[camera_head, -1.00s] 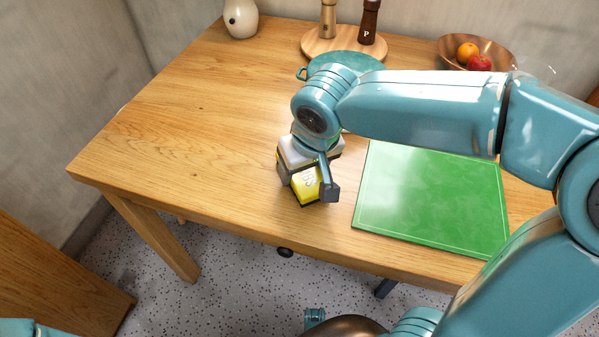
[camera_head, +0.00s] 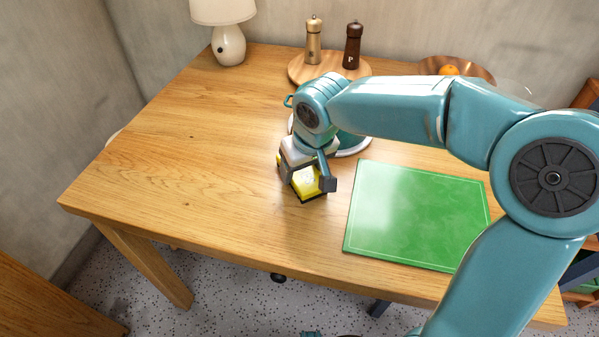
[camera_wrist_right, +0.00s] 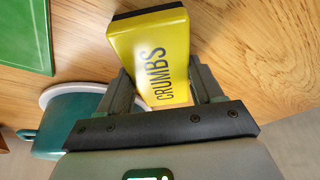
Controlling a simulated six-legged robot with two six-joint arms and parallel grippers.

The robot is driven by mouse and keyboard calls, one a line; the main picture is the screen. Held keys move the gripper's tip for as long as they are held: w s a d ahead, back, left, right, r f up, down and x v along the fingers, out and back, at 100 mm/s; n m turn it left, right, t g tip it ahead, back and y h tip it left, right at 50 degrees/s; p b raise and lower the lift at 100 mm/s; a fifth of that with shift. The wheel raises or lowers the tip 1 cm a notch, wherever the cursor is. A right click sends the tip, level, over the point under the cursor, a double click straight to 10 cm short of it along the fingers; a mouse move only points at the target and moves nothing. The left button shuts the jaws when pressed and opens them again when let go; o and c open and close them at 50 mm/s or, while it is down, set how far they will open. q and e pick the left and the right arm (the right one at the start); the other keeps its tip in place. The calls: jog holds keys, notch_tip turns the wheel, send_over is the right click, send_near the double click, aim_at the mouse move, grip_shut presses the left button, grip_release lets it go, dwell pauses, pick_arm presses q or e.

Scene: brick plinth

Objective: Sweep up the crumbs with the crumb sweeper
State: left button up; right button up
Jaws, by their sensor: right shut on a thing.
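The yellow crumb sweeper (camera_head: 309,183), a block with a dark edge, is at the table's middle, left of the green board. My right gripper (camera_head: 308,174) is shut on it. In the right wrist view the sweeper (camera_wrist_right: 150,55) sits between the two fingers, its "CRUMBS" lettering showing. I cannot tell whether its underside touches the wood. A tiny dark speck (camera_head: 192,137) shows on the table at the left; I cannot tell if it is a crumb or a mark in the wood. No other crumbs can be made out. My left gripper is not in view.
The green board (camera_head: 415,215) lies right of the sweeper. A lamp (camera_head: 229,45), a round tray (camera_head: 300,72) with two mills and a fruit bowl (camera_head: 480,72) stand behind. The table's left is clear.

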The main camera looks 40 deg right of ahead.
aim_at(303, 196)
jog(key=shift+w+d+f, duration=0.1)
jog(key=shift+w+d, duration=0.25)
jog(key=shift+d, duration=0.1)
jog(key=shift+w+d+p, duration=0.95)
jog(key=shift+w+d, duration=0.25)
jog(key=shift+d, duration=0.25)
jog(key=shift+s+d, duration=0.6)
jog(key=shift+s, duration=0.05)
jog(key=shift+s+a+b, duration=0.8)
jog(key=shift+s+a, duration=0.05)
jog(key=shift+a, duration=0.2)
jog(key=shift+s+a+b, duration=0.35)
jog(key=shift+s+a, duration=0.45)
jog(key=shift+a, duration=0.1)
jog(key=shift+s+a+b, duration=0.3)
jog(key=shift+s+a, duration=0.6)
jog(key=shift+a, duration=0.15)
jog(key=shift+s+a+b, duration=0.5)
jog(key=shift+s+a, duration=0.6)
jog(key=shift+a, duration=0.2)
jog(key=shift+s+a, duration=1.4)
jog(key=shift+a, duration=0.2)
